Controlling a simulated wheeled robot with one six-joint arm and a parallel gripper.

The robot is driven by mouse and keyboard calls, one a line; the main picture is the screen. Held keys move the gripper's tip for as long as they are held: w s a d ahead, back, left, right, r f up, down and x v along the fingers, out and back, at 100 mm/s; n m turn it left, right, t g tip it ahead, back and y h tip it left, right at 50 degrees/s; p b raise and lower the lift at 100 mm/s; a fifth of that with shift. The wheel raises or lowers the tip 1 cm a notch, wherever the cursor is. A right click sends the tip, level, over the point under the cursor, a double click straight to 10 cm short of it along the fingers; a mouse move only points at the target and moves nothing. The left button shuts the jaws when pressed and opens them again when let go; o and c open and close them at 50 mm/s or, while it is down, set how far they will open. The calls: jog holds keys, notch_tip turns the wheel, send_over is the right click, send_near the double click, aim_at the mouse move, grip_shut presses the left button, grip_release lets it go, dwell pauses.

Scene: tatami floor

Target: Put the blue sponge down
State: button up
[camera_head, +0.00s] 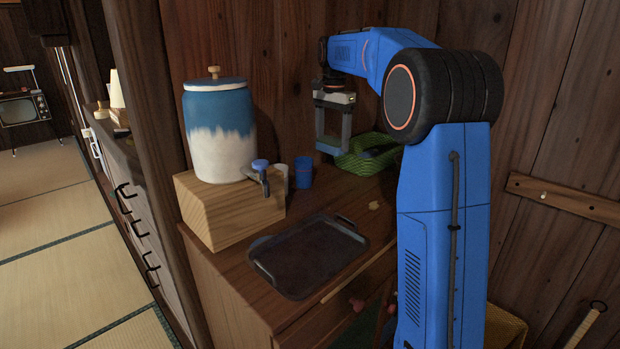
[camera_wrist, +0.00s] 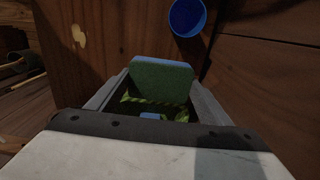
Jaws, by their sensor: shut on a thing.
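My gripper (camera_head: 332,146) is above the right back part of the wooden counter, by the green basket (camera_head: 362,160). In the wrist view the sponge (camera_wrist: 162,80), with a green face and a blue edge, stands between my two fingers, and my gripper is shut on it. Green weave and a small blue patch show between the fingers in the wrist view, partly hidden by the sponge and gripper.
A dark tray (camera_head: 310,258) lies on the counter (camera_head: 225,275). A blue cup (camera_head: 303,172) stands by a pale cup (camera_head: 281,176) and the blue-and-white dispenser (camera_head: 220,130) on its wooden block (camera_head: 225,208).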

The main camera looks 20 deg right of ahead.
aim_at(330, 152)
jog(key=f, duration=0.5)
jog(key=shift+w+a, duration=0.15)
jog(key=shift+a, duration=0.05)
jog(key=shift+f, duration=2.45)
jog(key=o, duration=1)
jog(key=shift+f, duration=0.1)
notch_tip(330, 152, up, 12)
jog(key=shift+r, duration=0.15)
